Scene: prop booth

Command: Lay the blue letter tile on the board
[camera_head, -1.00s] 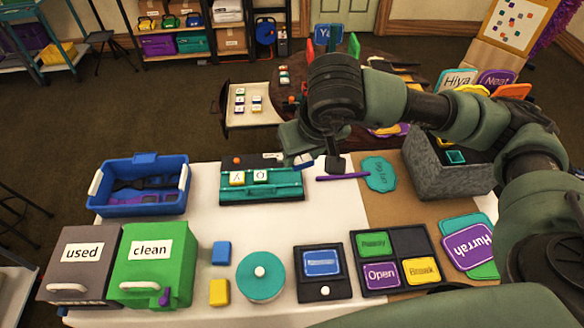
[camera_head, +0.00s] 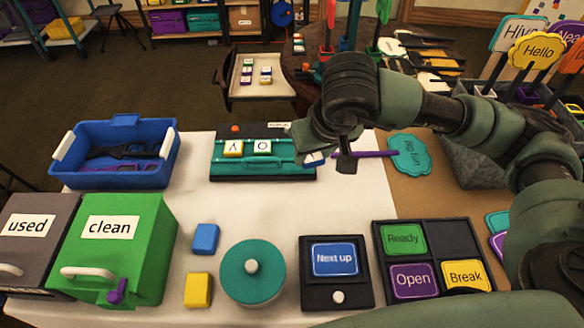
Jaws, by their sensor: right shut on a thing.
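The teal board (camera_head: 225,171) lies at the back of the white table. A yellow-edged letter tile (camera_head: 233,148) and a green-edged letter tile (camera_head: 262,147) sit side by side on it, with bare board to their right. My right gripper (camera_head: 322,152) is at the board's right end, shut on the blue letter tile (camera_head: 314,160). Only a small part of that tile shows, with a pale face and blue edge; the gripper hides the rest. I cannot tell its height above the board. My left gripper is not in view.
A blue bin (camera_head: 112,181) stands left of the board. A purple-handled teal sign (camera_head: 408,154) lies to the right of my gripper. Nearer are blue and yellow blocks, a round teal lidded container (camera_head: 252,285) and dark sign trays. White table is clear between them and the board.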

